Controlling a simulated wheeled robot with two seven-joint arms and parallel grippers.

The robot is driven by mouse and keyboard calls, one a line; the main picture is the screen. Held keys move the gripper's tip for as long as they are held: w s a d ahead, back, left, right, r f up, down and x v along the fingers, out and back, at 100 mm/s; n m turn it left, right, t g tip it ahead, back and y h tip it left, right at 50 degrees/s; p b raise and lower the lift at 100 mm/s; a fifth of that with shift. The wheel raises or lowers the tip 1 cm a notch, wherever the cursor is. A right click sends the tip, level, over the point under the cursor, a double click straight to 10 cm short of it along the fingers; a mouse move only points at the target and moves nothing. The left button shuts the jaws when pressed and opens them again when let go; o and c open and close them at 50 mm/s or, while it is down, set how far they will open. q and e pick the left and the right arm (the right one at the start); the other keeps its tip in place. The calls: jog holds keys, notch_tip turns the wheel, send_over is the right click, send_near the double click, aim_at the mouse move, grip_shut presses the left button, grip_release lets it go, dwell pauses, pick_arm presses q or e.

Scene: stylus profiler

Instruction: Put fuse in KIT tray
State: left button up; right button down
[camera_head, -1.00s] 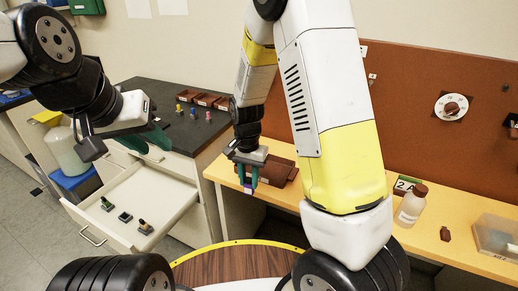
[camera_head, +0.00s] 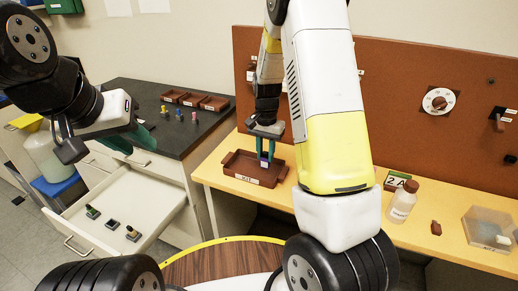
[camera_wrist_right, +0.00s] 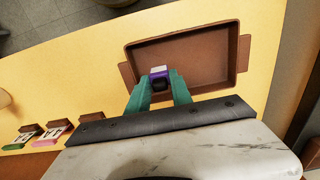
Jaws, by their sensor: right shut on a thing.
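The fuse, a small purple and white piece (camera_wrist_right: 158,74), is held between the teal fingertips of my right gripper (camera_wrist_right: 158,84).
An open white drawer (camera_head: 150,205) holds several small parts. Small brown trays (camera_head: 190,99) and coloured pegs stand on the dark counter.

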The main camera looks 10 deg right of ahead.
jog(key=shift+w+d+f, duration=0.15)
jog(key=shift+d+f, duration=0.05)
jog(key=shift+f, duration=0.7)
jog(key=shift+w+d+f, duration=0.1)
jog(key=shift+d+f, duration=0.1)
jog(key=shift+f, duration=0.7)
jog(key=shift+f, duration=0.15)
jog(key=c, duration=1.1)
grip_release()
jog(key=shift+c, duration=0.2)
notch_tip(320, 180, up, 12)
notch_tip(320, 180, up, 7)
jog(key=n+t+y, duration=0.1)
send_over(267, 161)
jog(key=s, duration=0.2)
jog(key=s+a+r+n+t, duration=0.1)
jog(key=s+r, duration=0.4)
jog(key=s, duration=0.5)
jog(key=s+a+r+n+t+y, duration=0.1)
jog(key=s+r+n+t, duration=0.3)
jog(key=s, duration=0.6)
jog(key=shift+s+r+n, duration=0.2)
jog(key=shift+r+n, duration=0.15)
jog(key=shift+n, duration=0.35)
